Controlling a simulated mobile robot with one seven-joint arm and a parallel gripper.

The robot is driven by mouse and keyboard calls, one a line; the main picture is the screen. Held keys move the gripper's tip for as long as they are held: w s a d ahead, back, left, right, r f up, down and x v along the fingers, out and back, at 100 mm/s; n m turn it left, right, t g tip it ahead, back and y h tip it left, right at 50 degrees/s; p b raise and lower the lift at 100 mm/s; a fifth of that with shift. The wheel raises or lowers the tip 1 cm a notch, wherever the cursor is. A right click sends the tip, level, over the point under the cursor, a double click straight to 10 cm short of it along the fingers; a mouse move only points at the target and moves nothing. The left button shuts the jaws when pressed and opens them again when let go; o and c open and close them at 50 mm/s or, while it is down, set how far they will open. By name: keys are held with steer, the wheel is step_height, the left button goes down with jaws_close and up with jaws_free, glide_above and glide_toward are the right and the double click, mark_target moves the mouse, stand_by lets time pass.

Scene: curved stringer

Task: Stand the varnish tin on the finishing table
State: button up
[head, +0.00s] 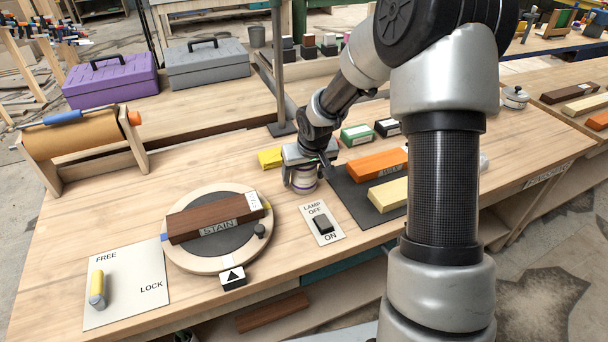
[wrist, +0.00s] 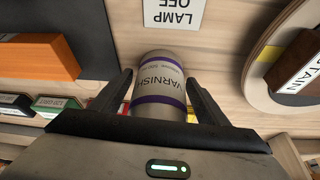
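The varnish tin (wrist: 158,85), pale with purple bands, sits between the two fingers of my gripper (wrist: 160,78) in the wrist view. Thin gaps seem to show between the tin and both fingers, so my gripper looks open around it. In the head view my gripper (head: 304,178) is low over the wooden bench, with the tin (head: 302,180) under it, largely covered. The tin looks upright; I cannot tell whether its base touches the bench. The finishing table (head: 560,163), marked by a label on its front edge, is at the right, partly behind my arm.
Left of the tin is a round turntable (head: 188,258) bearing a dark STAIN block (head: 215,218). A lamp switch plate (head: 322,224) lies in front. A dark mat (head: 350,200) with orange and cream blocks is at right. A post (head: 277,70) stands behind.

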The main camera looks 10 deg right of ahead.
steer(key=shift+r+p, duration=0.3)
steer(key=shift+r, duration=0.2)
steer(key=p+v, duration=0.2)
steer(key=v, duration=0.9)
steer(key=shift+s+r+p, duration=0.15)
steer(key=shift+r+p, duration=0.1)
steer(key=shift+p, duration=0.1)
